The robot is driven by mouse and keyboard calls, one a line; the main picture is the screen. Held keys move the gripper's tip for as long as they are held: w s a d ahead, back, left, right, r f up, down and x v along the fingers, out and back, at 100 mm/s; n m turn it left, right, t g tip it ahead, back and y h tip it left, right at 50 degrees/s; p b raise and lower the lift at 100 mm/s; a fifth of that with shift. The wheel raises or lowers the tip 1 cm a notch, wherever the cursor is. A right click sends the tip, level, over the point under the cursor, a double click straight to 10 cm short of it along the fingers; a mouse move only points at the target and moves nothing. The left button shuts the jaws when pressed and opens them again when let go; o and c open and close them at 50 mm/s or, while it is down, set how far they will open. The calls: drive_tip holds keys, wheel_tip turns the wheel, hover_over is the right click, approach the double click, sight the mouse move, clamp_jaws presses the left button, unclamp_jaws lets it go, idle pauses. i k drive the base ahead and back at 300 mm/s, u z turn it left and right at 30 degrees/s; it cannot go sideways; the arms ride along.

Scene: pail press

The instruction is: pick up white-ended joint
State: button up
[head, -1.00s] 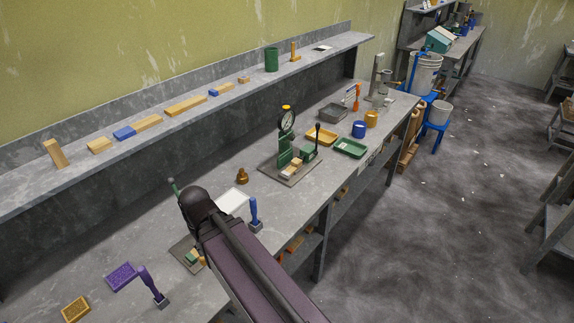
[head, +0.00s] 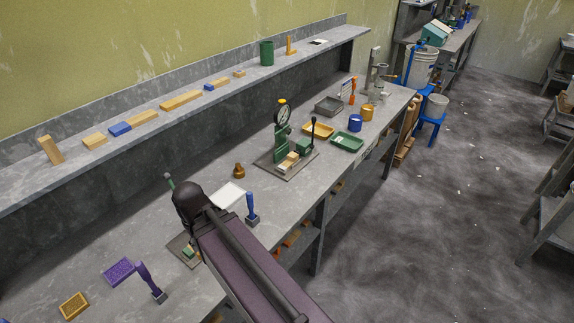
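A pale wooden block (head: 290,160), whitish at one end, sits in the green press (head: 282,142) on the middle of the bench; it may be the white-ended joint, but it is too small to be sure. Another press base (head: 180,247) nearer me holds small tan and green pieces, partly hidden behind my arm. My arm reaches from the lower right up to a dark rounded joint over the bench. My gripper does not show.
Yellow (head: 318,130) and green (head: 347,142) trays, a blue mug (head: 355,122) and a grey bin (head: 328,105) stand beyond the press. A blue-handled tool (head: 251,210) and a purple brush (head: 148,281) stand nearer. Wooden blocks line the shelf (head: 75,172). Open floor lies right.

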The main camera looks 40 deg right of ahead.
sight(286, 165)
drive_tip(key=u, duration=0.85)
drive_tip(key=k, duration=1)
drive_tip(key=z, duration=1.3)
drive_tip(key=i, duration=0.4)
drive_tip(key=u, duration=0.3)
